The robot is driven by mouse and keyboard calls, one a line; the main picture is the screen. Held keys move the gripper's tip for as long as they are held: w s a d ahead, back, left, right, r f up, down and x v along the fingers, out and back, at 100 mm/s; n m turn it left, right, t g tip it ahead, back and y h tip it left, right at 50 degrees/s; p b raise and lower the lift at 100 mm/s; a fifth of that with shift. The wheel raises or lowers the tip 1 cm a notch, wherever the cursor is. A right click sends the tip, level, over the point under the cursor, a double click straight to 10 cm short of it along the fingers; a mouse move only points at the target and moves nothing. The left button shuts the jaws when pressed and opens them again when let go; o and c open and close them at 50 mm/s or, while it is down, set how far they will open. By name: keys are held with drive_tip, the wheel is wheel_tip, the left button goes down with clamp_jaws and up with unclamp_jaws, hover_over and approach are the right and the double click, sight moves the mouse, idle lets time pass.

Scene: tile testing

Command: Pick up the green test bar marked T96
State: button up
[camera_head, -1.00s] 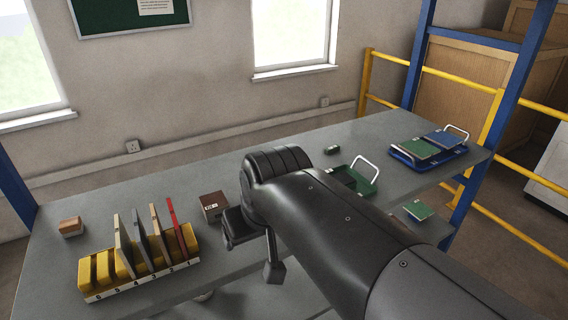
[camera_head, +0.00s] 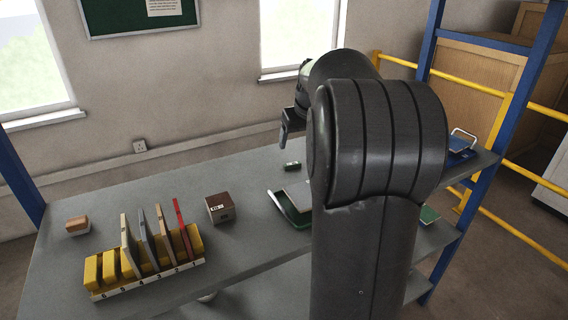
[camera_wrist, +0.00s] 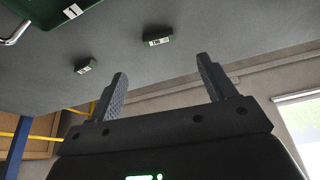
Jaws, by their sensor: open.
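Two small green bars with white labels lie apart on the grey bench in the wrist view: one green bar (camera_wrist: 158,37) near the top middle, another (camera_wrist: 85,66) further left. Their print is too small to read for certain, so I cannot tell which is T96. In the head view one small green bar (camera_head: 292,166) shows on the bench beyond the green tray; which of the two it is, I cannot tell. My gripper (camera_wrist: 162,65) is open and empty, its fingers apart from both bars. In the head view my gripper (camera_head: 288,128) is above the bench, partly hidden by my arm.
The green tray (camera_head: 281,203) holds a tile and is partly hidden by my arm. A blue tray (camera_head: 464,156) stands at the right end. A yellow rack (camera_head: 150,277) with upright tiles, a brown block (camera_head: 220,207) and another block (camera_head: 77,225) are at left. Bench between is clear.

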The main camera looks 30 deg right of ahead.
sight(293, 164)
drive_tip(key=x, duration=1.1)
drive_tip(key=shift+w+d, duration=0.15)
drive_tip(key=c, duration=1.1)
